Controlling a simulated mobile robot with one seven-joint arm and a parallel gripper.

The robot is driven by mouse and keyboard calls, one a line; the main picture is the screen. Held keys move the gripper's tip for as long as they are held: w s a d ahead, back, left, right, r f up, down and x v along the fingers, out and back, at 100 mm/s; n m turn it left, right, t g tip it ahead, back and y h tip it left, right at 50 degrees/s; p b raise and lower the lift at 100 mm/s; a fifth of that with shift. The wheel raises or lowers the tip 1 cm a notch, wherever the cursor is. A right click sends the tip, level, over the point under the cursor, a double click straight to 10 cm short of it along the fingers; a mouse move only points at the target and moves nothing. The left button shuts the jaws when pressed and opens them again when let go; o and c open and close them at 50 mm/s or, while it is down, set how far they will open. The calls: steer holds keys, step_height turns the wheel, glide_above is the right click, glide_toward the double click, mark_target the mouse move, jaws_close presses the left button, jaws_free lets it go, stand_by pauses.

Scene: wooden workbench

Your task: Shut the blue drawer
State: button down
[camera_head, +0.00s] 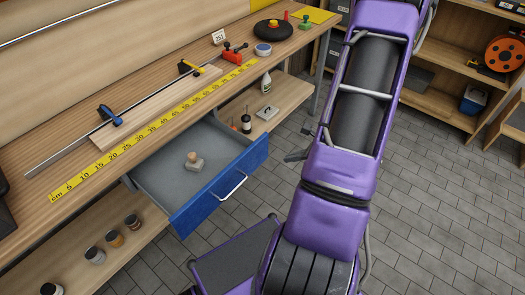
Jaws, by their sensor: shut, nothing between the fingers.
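The blue drawer (222,187) is pulled well out from under the workbench. Its blue front has a pale bar handle (233,186) facing the floor area at the right. A small beige and grey object with a knob (194,162) lies on the drawer's grey floor. My purple arm rises on the right of the drawer, apart from it in the picture, and runs out at the top edge. I cannot make out my gripper in this view.
The workbench top (60,165) carries a yellow ruler (150,130), a clamped board and small tools. A lower shelf (110,265) holds several jars. Paved floor (425,200) is free at the right. Wooden shelving (445,105) stands at the back right.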

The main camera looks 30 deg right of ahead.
steer(key=m, duration=0.1)
glide_toward(259, 155)
steer(key=shift+t, duration=0.3)
steer(key=f, duration=0.1)
steer(key=w+a+f, duration=0.1)
steer(key=f, duration=0.1)
steer(key=w+f, duration=0.1)
steer(key=shift+w+a+f+b, duration=0.15)
steer(key=shift+f+b, duration=0.2)
steer(key=shift+w+a, duration=0.15)
steer(key=shift+w, duration=0.4)
